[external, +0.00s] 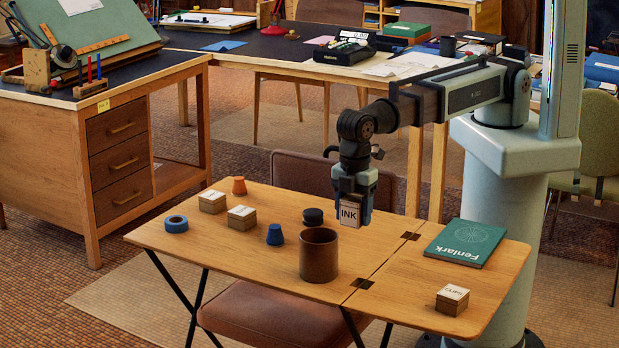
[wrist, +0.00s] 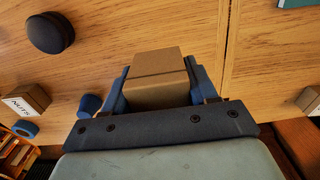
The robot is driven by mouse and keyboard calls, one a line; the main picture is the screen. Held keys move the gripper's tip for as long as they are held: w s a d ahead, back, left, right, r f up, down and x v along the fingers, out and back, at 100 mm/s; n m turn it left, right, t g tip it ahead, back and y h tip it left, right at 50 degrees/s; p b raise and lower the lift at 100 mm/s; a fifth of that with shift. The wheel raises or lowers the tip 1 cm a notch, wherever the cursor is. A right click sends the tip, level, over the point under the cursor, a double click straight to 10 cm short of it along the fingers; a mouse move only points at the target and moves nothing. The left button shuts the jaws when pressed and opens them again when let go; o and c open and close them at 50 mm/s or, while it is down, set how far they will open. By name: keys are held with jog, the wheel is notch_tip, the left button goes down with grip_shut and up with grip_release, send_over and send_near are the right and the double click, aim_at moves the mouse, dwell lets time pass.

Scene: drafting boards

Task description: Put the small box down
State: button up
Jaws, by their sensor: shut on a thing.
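My gripper (external: 354,190) points down over the wooden folding table (external: 385,285). It is shut on a small box (external: 350,213) with a white side label reading INK.
The brown cup (external: 319,256), a dark round lid (external: 313,216) and a blue cone (external: 275,235) stand nearby.

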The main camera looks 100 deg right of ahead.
aim_at(354, 198)
jog(key=shift+r, duration=2.25)
jog(key=s+a+n, duration=0.2)
jog(key=s+a, duration=0.5)
jog(key=a, duration=0.3)
jog(key=s+a+n, duration=0.3)
jog(key=s+a, duration=0.4)
jog(key=a, duration=0.2)
jog(key=shift+w+a+f, duration=0.1)
jog(key=shift+f, duration=2.35)
jog(key=shift+w+f, duration=0.1)
jog(key=shift+f, duration=2.35)
jog(key=shift+f, duration=0.15)
jog(key=o, duration=1.1)
notch_tip(354, 198, up, 12)
jog(key=shift+r, duration=0.2)
